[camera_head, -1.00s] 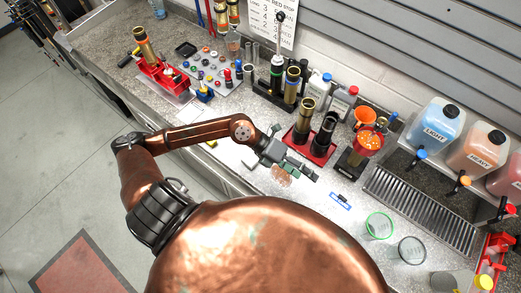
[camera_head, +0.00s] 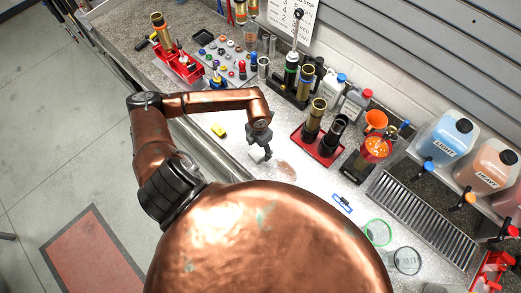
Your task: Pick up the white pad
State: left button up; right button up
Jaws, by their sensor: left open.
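My left gripper (camera_head: 263,152) points down over the bench, in the middle of the head view. Its jaws are open. A small whitish piece, which looks like the white pad (camera_head: 256,157), lies at the fingertips and is partly covered by them. I cannot tell whether the fingers touch it. My right gripper is out of view.
A yellow block (camera_head: 218,130) lies left of my gripper, and a brownish patch (camera_head: 286,169) lies to its right. A red tray with dark cylinders (camera_head: 318,146) stands behind right. A blue-framed item (camera_head: 342,203) and a green ring (camera_head: 377,232) lie front right.

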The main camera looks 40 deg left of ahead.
pick_arm(q)
jog(key=shift+f, duration=0.75)
jog(key=shift+c, duration=0.4)
jog(key=c, duration=0.8)
jog(key=shift+c, duration=0.3)
jog(key=shift+r, duration=0.1)
